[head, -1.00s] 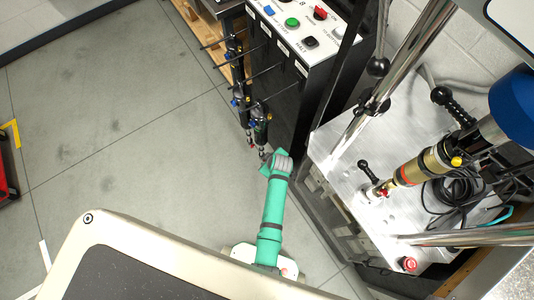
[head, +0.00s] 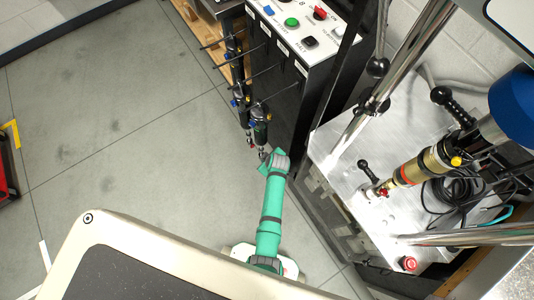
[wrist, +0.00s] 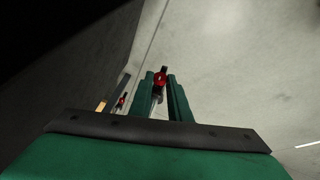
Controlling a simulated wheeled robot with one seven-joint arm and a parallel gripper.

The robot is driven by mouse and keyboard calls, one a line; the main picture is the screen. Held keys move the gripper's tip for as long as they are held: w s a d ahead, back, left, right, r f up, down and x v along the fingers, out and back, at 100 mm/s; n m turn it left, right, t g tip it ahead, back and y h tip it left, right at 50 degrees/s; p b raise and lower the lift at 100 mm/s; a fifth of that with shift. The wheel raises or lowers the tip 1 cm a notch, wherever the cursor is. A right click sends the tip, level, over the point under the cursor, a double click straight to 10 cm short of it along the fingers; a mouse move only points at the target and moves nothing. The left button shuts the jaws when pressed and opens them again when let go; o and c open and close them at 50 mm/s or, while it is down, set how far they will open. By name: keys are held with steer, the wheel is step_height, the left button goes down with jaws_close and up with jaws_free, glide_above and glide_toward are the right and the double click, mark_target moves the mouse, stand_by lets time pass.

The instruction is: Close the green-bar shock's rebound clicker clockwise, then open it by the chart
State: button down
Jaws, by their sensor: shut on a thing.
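Several black shocks hang from pegs on the side of a black cabinet. The nearest shock (head: 259,131) shows a dark green body in the head view, and its lower end reaches down to my gripper. In the wrist view my gripper (wrist: 160,93) has its two green fingers closed around the stem below a red knob (wrist: 160,78). A second red knob (wrist: 122,101), on the neighbouring shock, shows to the left, apart from the fingers. Any marks or clicks on the held knob are too small to read.
The cabinet's sloped panel (head: 300,30) carries green, red and black buttons. A metal dyno bed (head: 345,165) with a gold shock (head: 425,168) mounted in it stands at right.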

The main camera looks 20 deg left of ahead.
steer(key=shift+w+d+g+y, duration=0.1)
steer(key=shift+g+y, duration=0.2)
steer(key=shift+g, duration=0.3)
steer(key=c, duration=1.6)
jaws_free()
steer(key=shift+c, duration=0.2)
steer(key=shift+r, duration=0.1)
steer(key=v, duration=1)
steer(key=shift+r, duration=0.3)
steer(key=shift+d, duration=0.1)
